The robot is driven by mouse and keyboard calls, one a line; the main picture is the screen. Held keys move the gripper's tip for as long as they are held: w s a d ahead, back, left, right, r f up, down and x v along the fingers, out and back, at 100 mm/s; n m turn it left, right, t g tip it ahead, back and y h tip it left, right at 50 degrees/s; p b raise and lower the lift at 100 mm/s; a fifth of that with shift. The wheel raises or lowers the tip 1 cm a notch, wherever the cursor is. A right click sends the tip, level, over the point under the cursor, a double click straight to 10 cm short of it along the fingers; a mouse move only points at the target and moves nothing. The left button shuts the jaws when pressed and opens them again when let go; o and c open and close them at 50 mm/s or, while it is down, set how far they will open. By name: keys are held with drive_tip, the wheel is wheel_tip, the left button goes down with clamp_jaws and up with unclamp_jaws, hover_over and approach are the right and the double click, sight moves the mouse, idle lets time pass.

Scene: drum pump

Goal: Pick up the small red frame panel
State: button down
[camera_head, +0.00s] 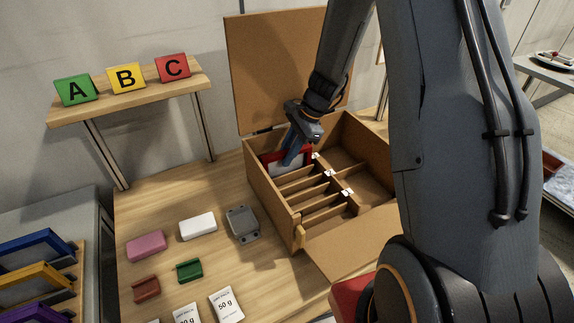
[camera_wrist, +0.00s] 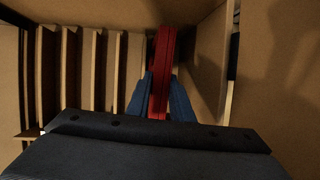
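The small red frame panel (camera_head: 270,158) stands upright in the far-left compartment of the open wooden box (camera_head: 262,182). Its pale centre shows in the head view. In the wrist view the panel (camera_wrist: 161,60) is seen edge-on, as a narrow red strip. My gripper (camera_head: 290,156) reaches down into the box. Its blue fingers (camera_wrist: 161,85) lie one on each side of the panel and appear to press against it. The panel's lower part is hidden inside the box.
Thin dividers (camera_wrist: 98,70) stand beside the panel, and the box wall (camera_wrist: 212,50) is close on its other side. The raised lid (camera_head: 270,60) is behind my gripper. Pink, white, grey, green and brown pieces lie on the table (camera_head: 215,170) left of the box.

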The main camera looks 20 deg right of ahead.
drive_tip(key=shift+r, duration=0.1)
idle(0.3)
drive_tip(key=shift+r, duration=0.25)
drive_tip(key=shift+d+r+b, duration=0.15)
drive_tip(key=shift+r+b, duration=0.1)
drive_tip(key=shift+b, duration=0.1)
wheel_tip(320, 180, up, 11)
drive_tip(key=b, duration=0.2)
drive_tip(key=s+d+b, duration=0.4)
drive_tip(key=s+d, duration=0.8)
drive_tip(key=s, duration=0.3)
drive_tip(key=shift+s+d, duration=0.25)
